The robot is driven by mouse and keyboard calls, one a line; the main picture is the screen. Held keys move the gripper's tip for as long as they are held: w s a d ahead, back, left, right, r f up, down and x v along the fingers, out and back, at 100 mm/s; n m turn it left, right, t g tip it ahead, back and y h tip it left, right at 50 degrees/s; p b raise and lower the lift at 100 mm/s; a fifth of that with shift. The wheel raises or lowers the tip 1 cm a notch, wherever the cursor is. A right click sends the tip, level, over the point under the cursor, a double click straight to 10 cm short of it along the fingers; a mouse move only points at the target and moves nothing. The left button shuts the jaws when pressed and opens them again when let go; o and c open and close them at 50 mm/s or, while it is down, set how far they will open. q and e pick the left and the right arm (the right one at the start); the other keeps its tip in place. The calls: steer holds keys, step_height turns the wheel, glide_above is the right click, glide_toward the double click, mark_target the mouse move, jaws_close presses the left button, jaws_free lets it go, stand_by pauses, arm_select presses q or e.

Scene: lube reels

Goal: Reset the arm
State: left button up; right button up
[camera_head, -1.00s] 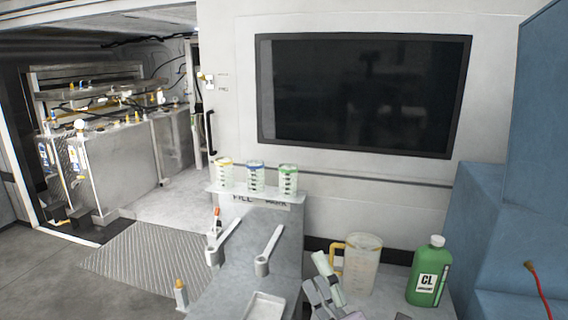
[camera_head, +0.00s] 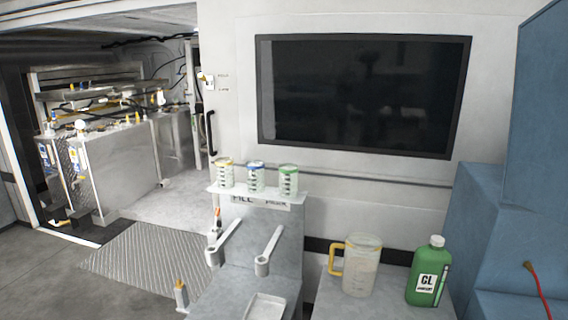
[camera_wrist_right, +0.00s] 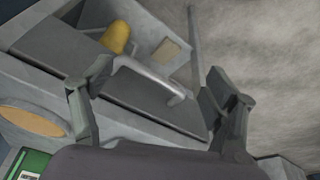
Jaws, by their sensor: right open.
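My right gripper (camera_wrist_right: 155,110) shows in the right wrist view with its two dark fingers spread apart and nothing between them. Behind the fingers is a grey box-like surface (camera_wrist_right: 100,75) with a light grey bar handle (camera_wrist_right: 150,78) and a yellow rounded part (camera_wrist_right: 117,37). I cannot tell whether the fingers are near these. Neither gripper shows in the head view.
Several labelled cups (camera_head: 256,178) stand on a shelf. A dark screen (camera_head: 362,95) hangs behind.

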steer(key=s+f+g, duration=0.1)
steer(key=s+f, duration=0.2)
steer(key=f, duration=2.1)
steer(key=s+d+f+g, duration=0.1)
steer(key=s+d+f, duration=0.2)
steer(key=s+f, duration=1.1)
steer(key=shift+s, duration=1.05)
steer(key=shift+d, duration=0.1)
steer(key=shift+c, duration=0.2)
